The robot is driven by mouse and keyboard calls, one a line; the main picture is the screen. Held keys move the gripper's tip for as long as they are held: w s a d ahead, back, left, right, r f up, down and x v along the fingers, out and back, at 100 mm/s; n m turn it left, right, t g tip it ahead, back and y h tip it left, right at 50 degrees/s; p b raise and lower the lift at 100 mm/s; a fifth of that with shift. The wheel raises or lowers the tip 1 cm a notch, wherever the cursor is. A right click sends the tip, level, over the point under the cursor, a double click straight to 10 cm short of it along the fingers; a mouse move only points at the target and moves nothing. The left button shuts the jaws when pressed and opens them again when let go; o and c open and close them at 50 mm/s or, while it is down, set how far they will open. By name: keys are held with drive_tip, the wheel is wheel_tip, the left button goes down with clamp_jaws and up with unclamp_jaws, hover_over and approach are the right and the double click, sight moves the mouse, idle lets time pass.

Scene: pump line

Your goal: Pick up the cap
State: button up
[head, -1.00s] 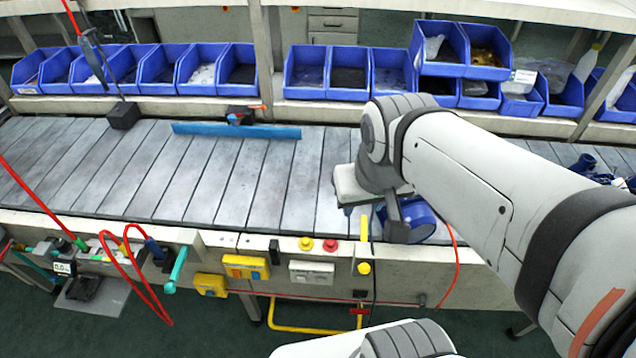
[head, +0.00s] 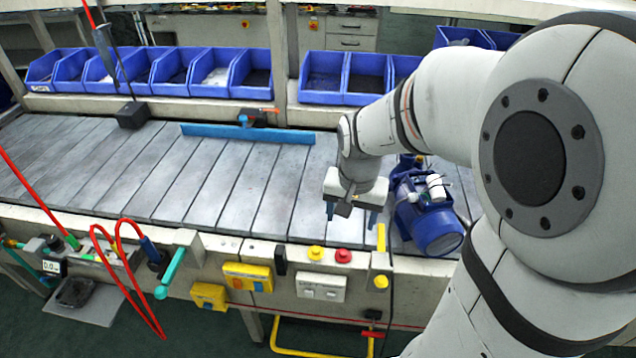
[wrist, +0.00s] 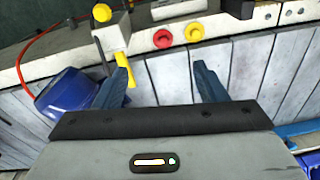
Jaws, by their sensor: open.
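I cannot make out a cap for sure in either view. A blue pump (head: 428,222) with a small white part (head: 436,187) on it lies on the slatted conveyor, just right of my gripper (head: 351,212). The pump's blue end also shows at the left of the wrist view (wrist: 68,92). My gripper is open, pointing down over the conveyor near its front edge.
The front rail carries a yellow button (head: 316,253), a red button (head: 343,256) and an upright yellow piece (head: 381,237) close to my gripper. A blue bar (head: 250,133) lies across the back of the conveyor. Blue bins (head: 215,75) line the rear shelf. The conveyor's left part is clear.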

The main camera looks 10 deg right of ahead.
drive_tip(key=m+g+b, duration=0.1)
drive_tip(key=m+b, duration=0.1)
drive_tip(key=b, duration=0.1)
hover_over(343, 252)
drive_tip(key=f, duration=1)
drive_tip(key=shift+s+a, duration=0.2)
drive_tip(key=shift+a, duration=0.05)
drive_tip(key=f, duration=0.7)
drive_tip(key=shift+w+d+f, duration=0.25)
drive_tip(key=shift+d+f, duration=0.05)
drive_tip(key=shift+f, duration=0.05)
drive_tip(key=c, duration=1)
